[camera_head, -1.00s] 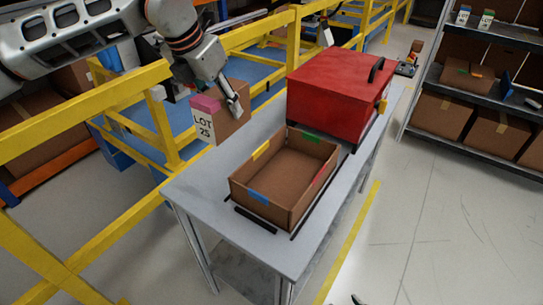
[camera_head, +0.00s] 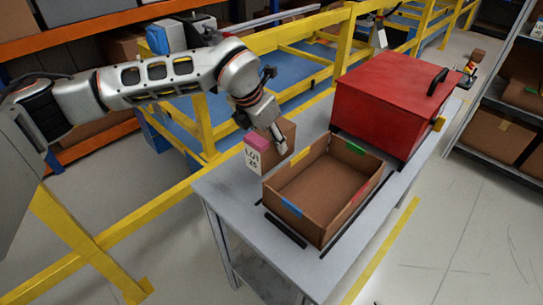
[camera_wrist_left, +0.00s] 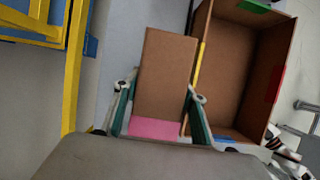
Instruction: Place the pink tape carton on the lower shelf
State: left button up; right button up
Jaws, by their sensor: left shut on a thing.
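The pink tape carton (camera_head: 257,160) is a small brown box with a pink strip on top and a white "LOT 25" label. My left gripper (camera_head: 279,143) is shut on it. In the left wrist view the carton (camera_wrist_left: 165,80) sits between the two green-padded fingers. It is upright beside the open brown box, at the table's left side; I cannot tell if it touches the table. The grey table (camera_head: 235,205) has a lower level (camera_head: 262,280) beneath, partly visible. White and black parts (camera_wrist_left: 285,158) at lower right may be my right gripper; its jaws are unclear.
An open, empty brown box (camera_head: 318,225) with coloured tape stands on the table between black strips. A red case (camera_head: 385,100) stands behind it. A yellow rail (camera_head: 300,95) runs along the left. A rack (camera_head: 510,115) with cartons stands at right, across clear floor.

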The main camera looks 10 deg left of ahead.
pick_arm(q)
jog(key=shift+f, duration=2.85)
jog(key=shift+f, duration=0.1)
jog(key=o, duration=1.2)
jog(key=shift+f, duration=0.1)
